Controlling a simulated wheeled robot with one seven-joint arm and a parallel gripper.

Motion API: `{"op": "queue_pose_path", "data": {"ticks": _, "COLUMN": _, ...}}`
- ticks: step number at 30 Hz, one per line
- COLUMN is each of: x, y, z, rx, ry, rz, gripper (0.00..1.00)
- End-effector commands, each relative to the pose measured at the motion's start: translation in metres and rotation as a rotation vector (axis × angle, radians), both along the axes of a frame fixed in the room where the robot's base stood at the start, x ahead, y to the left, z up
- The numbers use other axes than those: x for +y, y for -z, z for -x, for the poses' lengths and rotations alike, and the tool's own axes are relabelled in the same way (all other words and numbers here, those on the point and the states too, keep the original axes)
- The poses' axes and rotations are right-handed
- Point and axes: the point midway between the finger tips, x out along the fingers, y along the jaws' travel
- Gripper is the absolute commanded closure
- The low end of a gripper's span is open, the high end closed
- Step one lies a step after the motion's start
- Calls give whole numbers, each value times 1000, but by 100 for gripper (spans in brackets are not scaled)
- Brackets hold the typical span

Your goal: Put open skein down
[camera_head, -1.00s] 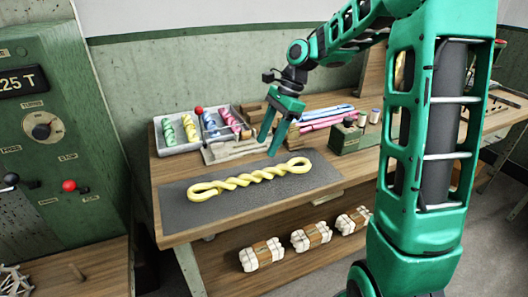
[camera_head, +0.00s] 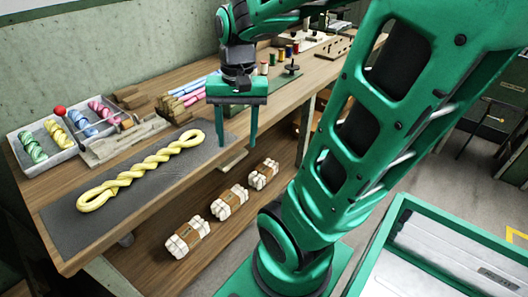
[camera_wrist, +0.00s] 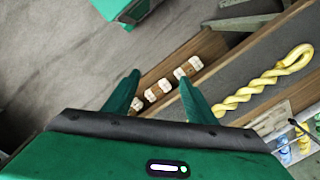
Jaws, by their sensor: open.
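The yellow twisted skein (camera_head: 140,171) lies flat on the dark grey mat (camera_head: 67,232) on the wooden bench, with a loop at each end. In the wrist view the skein (camera_wrist: 265,80) shows at the right, beyond my fingers. My gripper (camera_head: 237,140) is open and empty, pointing down near the bench's front edge. It is to the right of the skein and mat and clear of them. In the wrist view my gripper's two fingers (camera_wrist: 155,95) stand apart with nothing between them.
A tray (camera_head: 32,168) of coloured skeins stands at the bench's left back. Pink and blue bundles (camera_head: 190,92) lie behind the mat, with thread spools (camera_head: 280,54) farther right. White bundles (camera_head: 229,203) sit on the lower shelf.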

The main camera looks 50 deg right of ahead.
Motion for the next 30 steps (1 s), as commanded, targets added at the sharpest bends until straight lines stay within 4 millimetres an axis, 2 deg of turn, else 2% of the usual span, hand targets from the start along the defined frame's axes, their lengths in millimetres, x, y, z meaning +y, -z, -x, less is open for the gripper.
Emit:
{"op": "queue_pose_path", "data": {"ticks": 1, "x": -3, "y": 3, "z": 20, "rx": -1, "ry": -49, "rz": 14, "gripper": 49}}
{"op": "queue_pose_path", "data": {"ticks": 3, "x": -8, "y": 9, "z": 43, "rx": 5, "ry": -117, "rz": 30, "gripper": 49}}
{"op": "queue_pose_path", "data": {"ticks": 6, "x": -13, "y": 15, "z": 68, "rx": 13, "ry": -189, "rz": 45, "gripper": 49}}
{"op": "queue_pose_path", "data": {"ticks": 9, "x": -14, "y": 19, "z": 82, "rx": 20, "ry": -234, "rz": 53, "gripper": 49}}
{"op": "queue_pose_path", "data": {"ticks": 13, "x": -14, "y": 21, "z": 88, "rx": 23, "ry": -257, "rz": 56, "gripper": 49}}
{"op": "queue_pose_path", "data": {"ticks": 26, "x": -14, "y": 21, "z": 87, "rx": 23, "ry": -257, "rz": 55, "gripper": 49}}
{"op": "queue_pose_path", "data": {"ticks": 28, "x": -14, "y": 26, "z": 76, "rx": 36, "ry": -256, "rz": 54, "gripper": 49}}
{"op": "queue_pose_path", "data": {"ticks": 30, "x": -14, "y": 26, "z": 74, "rx": 39, "ry": -257, "rz": 53, "gripper": 49}}
